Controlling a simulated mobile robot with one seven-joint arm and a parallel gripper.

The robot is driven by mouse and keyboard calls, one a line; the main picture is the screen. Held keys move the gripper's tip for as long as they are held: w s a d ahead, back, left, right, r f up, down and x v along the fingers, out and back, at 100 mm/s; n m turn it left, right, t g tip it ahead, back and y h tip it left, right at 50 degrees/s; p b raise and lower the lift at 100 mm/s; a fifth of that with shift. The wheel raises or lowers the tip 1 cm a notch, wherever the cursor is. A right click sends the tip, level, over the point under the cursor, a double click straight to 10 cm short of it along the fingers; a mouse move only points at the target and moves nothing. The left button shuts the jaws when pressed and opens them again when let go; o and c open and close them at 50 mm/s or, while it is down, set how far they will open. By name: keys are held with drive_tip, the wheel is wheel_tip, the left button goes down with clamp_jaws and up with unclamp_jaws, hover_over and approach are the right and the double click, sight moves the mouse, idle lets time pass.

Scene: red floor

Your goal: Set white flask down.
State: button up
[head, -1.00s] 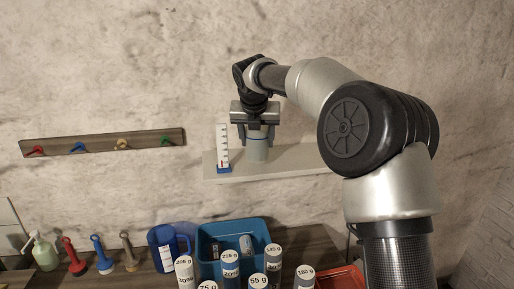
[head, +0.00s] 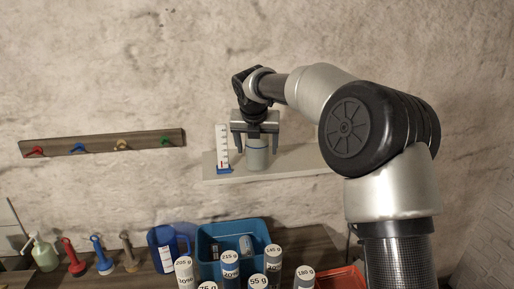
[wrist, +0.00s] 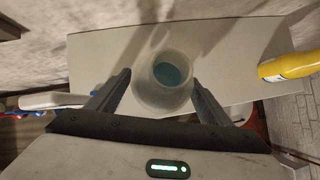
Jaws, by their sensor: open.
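The white flask (head: 256,158), a pale translucent vessel, stands upright on the white wall shelf (head: 300,163). In the wrist view the flask (wrist: 150,96) is seen from above, with blue-green inside its round mouth. My gripper (head: 256,146) is above the flask with its fingers apart, one on each side of it. In the wrist view my gripper (wrist: 163,79) is open around the flask, with the fingertips very close to its sides. Whether they touch it I cannot tell.
A white graduated piece with a blue base (head: 223,150) stands close left of the flask. A yellow cylinder (wrist: 288,67) lies right of it in the wrist view. A hook rack (head: 102,143) hangs left. Below are a blue bin (head: 205,262), a blue jug (head: 162,250) and several labelled cylinders.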

drive_tip(key=v, duration=1.1)
drive_tip(key=shift+s+r, duration=0.2)
drive_tip(key=shift+r, duration=0.15)
drive_tip(key=shift+s, duration=0.1)
drive_tip(key=s+d+f+m, duration=0.1)
drive_tip(key=s+d+m, duration=0.2)
drive_tip(key=s+m, duration=0.35)
drive_tip(key=s+d+m+h, duration=0.1)
drive_tip(key=s+d+m, duration=0.2)
drive_tip(key=s+m, duration=0.3)
drive_tip(key=s+d+f+m, duration=0.1)
drive_tip(key=s+d+m, duration=0.3)
drive_tip(key=s, duration=0.3)
drive_tip(key=s+d+f+m, duration=0.2)
drive_tip(key=s+f+m, duration=0.2)
drive_tip(key=s+m, duration=0.4)
drive_tip(key=s+d+f+m+g+y, duration=0.1)
drive_tip(key=s+d+f+m, duration=0.1)
drive_tip(key=s+f+m, duration=0.3)
drive_tip(key=s+m, duration=0.3)
drive_tip(key=m, duration=0.1)
drive_tip(key=shift+s+d+f+y, duration=0.25)
drive_tip(key=shift+s+d+y, duration=0.05)
drive_tip(key=shift+d, duration=0.1)
drive_tip(key=shift+m, duration=0.25)
